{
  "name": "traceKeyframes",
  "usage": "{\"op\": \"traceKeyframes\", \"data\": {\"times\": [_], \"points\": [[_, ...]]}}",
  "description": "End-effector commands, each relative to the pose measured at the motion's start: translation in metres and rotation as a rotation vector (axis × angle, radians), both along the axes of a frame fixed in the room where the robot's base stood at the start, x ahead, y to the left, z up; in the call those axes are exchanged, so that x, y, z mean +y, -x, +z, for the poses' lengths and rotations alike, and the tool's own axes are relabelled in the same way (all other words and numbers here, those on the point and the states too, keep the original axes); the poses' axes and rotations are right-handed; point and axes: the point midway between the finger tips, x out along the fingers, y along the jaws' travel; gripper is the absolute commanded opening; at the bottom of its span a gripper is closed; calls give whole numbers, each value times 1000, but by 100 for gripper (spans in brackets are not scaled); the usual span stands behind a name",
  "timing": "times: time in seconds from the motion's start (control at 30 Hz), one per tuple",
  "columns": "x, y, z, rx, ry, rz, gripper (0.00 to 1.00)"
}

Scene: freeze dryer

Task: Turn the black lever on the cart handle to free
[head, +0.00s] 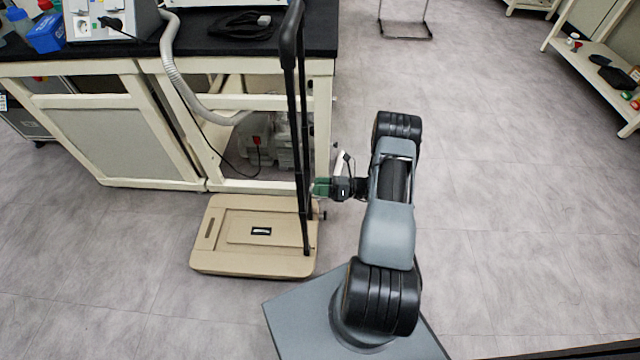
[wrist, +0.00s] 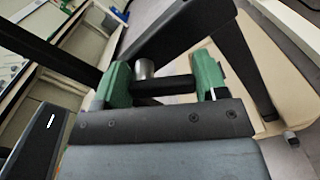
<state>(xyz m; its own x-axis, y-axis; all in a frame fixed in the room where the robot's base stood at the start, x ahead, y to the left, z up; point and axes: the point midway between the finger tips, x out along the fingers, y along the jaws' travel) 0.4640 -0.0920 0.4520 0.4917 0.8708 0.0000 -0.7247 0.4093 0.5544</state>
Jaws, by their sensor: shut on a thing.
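The cart has a flat beige deck (head: 215,262) on the floor and a tall black handle (head: 290,45) rising from its right side. My gripper (head: 322,187) is beside the lower part of the handle posts. In the wrist view, the green fingers of my gripper (wrist: 163,78) stand on either side of a short black bar, which looks like the black lever (wrist: 168,87). A silver cylinder (wrist: 145,68) sits right by it. The gripper is shut on the lever. In the head view the lever is too small and covered to make out.
A lab bench with a black top (head: 120,48) stands close behind and left of the cart. A grey hose (head: 175,75) and a cable hang from it, with a pump (head: 265,140) beneath. The floor to the right is clear up to a shelf (head: 590,75).

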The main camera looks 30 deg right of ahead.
Motion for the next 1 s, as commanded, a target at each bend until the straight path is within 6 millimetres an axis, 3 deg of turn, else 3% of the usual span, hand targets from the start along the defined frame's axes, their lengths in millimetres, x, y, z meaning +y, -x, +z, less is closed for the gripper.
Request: {"op": "traceKeyframes", "data": {"times": [1.0], "points": [[5, 9, -14, 756, -427, 0, 42]]}}
